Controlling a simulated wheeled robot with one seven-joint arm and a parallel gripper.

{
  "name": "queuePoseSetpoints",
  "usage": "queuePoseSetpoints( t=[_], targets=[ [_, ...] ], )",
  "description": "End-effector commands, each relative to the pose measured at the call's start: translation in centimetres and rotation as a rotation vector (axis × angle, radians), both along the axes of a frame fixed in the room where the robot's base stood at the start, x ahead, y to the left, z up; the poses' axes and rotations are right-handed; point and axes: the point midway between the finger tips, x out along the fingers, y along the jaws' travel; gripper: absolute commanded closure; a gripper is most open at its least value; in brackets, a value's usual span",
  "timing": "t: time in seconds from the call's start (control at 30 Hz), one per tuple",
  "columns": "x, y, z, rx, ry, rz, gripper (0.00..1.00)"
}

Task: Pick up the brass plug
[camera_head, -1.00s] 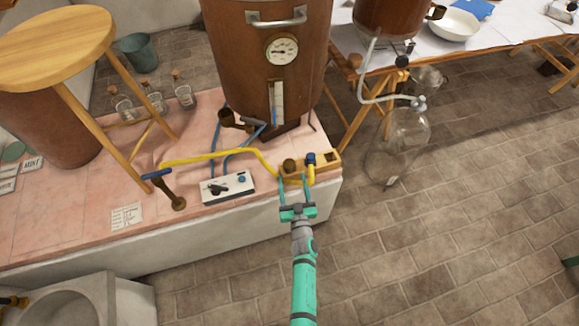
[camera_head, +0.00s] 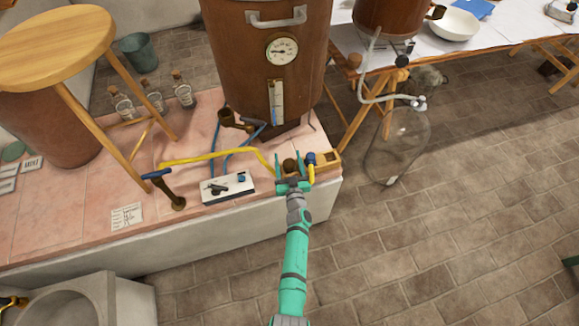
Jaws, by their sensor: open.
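The brass plug (camera_head: 290,166) is a small, round, dark brown-gold knob near the right end of the pink tiled ledge. It appears to sit at the wooden block (camera_head: 328,158). My teal gripper (camera_head: 294,161) is open, with one finger to the left of the plug and one to the right. The gripper's palm hides the plug's lower part and the front of the block. I cannot tell whether either finger touches the plug.
A white control box (camera_head: 228,188) lies to the left. The copper boiler (camera_head: 240,70) rises behind. A glass jug (camera_head: 398,145) stands at right.

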Motion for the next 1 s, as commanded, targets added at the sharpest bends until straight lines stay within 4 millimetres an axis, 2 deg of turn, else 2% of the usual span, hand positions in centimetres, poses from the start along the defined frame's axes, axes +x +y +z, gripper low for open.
queuePoseSetpoints(
  t=[0.33,0.53,0.83,1.0],
  targets=[
    [0.54,0.08,-0.01,0.001,0.0,0.0,0.41],
    [0.54,0.07,0.0,0.0,0.0,0.0,0.89],
    [0.54,0.08,0.1,0.0,-0.001,0.0,0.89],
    [0.56,0.68,0.8,-0.002,-0.002,0.009,0.89]
  ],
)
